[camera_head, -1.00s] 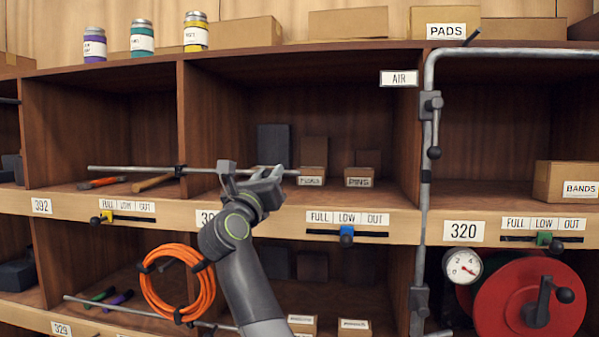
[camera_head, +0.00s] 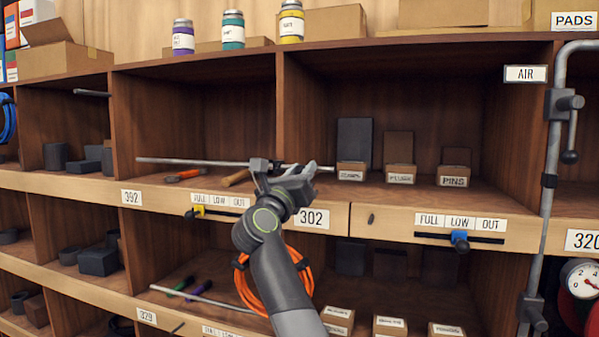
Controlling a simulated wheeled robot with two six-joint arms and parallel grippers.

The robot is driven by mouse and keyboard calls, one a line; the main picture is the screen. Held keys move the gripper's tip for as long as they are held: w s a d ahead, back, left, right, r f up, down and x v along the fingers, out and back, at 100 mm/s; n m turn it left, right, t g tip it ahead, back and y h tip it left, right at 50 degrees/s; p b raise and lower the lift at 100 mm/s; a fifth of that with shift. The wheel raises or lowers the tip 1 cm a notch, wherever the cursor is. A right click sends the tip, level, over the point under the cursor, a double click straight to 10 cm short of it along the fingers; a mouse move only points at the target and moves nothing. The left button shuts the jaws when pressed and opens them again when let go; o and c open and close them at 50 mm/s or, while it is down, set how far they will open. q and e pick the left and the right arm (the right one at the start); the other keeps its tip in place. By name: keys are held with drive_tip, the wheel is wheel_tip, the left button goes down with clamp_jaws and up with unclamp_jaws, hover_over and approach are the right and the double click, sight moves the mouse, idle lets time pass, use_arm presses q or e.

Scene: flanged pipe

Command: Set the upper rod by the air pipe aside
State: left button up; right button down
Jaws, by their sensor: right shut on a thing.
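The upper rod (camera_head: 190,161), thin and grey, lies nearly level across the front of the shelf bay above the 392 and 302 labels. My right gripper (camera_head: 287,174) is shut on it near its right end, in front of the upright divider. A short tip of the rod shows to the right of the jaws. The gripper hides whatever is behind it on the divider. My left gripper is not in view.
A lower rod (camera_head: 205,299) lies in the bay below, beside an orange hose coil (camera_head: 250,285) partly behind my arm. Small labelled boxes (camera_head: 400,174) stand right of the gripper.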

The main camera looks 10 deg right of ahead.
drive_tip(key=c, duration=1.2)
unclamp_jaws()
drive_tip(key=shift+d, duration=0.1)
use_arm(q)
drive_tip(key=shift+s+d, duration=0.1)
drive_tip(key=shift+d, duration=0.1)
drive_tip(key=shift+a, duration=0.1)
use_arm(e)
drive_tip(key=shift+s, duration=0.1)
drive_tip(key=shift+s+f, duration=0.1)
drive_tip(key=shift+f, duration=0.1)
use_arm(q)
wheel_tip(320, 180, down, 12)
drive_tip(key=b, duration=1.2)
use_arm(e)
drive_tip(key=v, duration=1.7)
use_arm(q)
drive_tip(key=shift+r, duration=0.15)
